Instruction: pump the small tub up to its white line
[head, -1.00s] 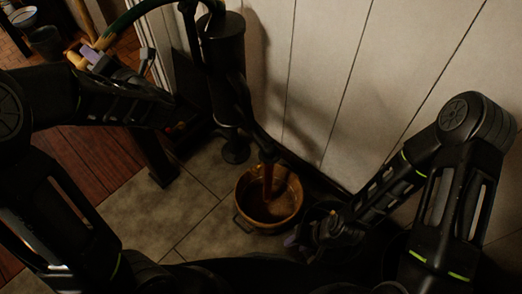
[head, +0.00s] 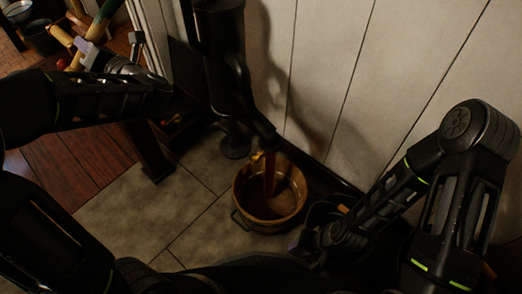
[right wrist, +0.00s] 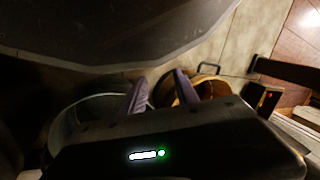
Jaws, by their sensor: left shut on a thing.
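The small tub (head: 239,196), round and brown, stands on the tiles under the black pump (head: 225,75). A reddish-brown stream (head: 269,174) runs from the spout into the brown liquid inside. I cannot make out the white line.
A dark bucket (head: 325,212) stands right of the tub by the right gripper; its rim shows in the right wrist view (right wrist: 62,112). The panelled white wall (head: 340,60) is close behind. Tiles (head: 150,215) at left are clear.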

